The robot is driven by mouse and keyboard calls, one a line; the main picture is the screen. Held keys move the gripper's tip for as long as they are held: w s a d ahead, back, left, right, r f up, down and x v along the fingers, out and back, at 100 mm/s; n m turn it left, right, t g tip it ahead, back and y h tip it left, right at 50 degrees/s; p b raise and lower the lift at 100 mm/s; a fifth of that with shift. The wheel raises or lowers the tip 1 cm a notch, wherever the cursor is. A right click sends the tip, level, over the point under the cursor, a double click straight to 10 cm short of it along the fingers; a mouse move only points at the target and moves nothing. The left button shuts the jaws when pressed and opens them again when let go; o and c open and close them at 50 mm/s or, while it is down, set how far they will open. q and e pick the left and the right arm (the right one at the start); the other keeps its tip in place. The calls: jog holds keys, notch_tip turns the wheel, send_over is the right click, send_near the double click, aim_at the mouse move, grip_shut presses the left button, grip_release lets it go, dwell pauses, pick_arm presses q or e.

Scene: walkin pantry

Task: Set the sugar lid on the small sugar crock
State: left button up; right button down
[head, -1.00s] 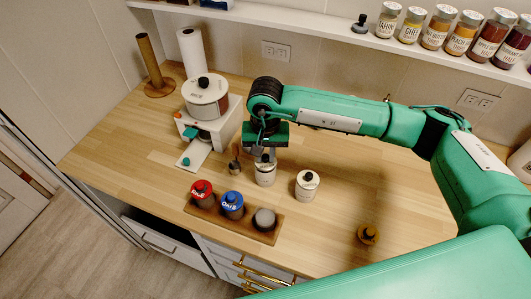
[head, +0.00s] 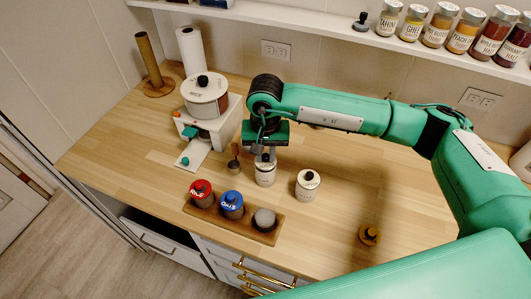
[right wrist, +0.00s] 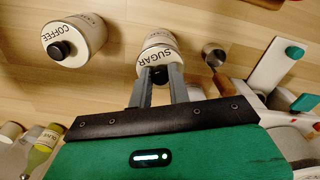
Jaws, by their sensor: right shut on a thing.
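The small sugar crock (head: 265,176) is a pale jar standing upright on the wooden counter. My right gripper (head: 265,153) is directly above it, pointing down. In the right wrist view the white sugar lid (right wrist: 157,56), marked SUGAR, lies over the crock's mouth. My right gripper's fingers (right wrist: 160,77) are shut on its dark knob. The lid looks level and lined up with the crock; I cannot tell whether it rests fully on the rim. My left gripper is not in view.
The lidded coffee crock (head: 307,185) stands close to the right. A wooden rack (head: 240,224) with red, blue and grey-topped jars is in front. A small scoop (head: 234,164) and a white grinder (head: 205,130) are left.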

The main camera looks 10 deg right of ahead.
jog(key=shift+f+b, duration=0.45)
jog(key=shift+b, duration=0.25)
dwell(0.7)
jog(key=c, duration=0.7)
grip_release()
jog(key=shift+c, duration=0.2)
jog(key=shift+r+p, duration=0.5)
jog(key=shift+r, duration=3.05)
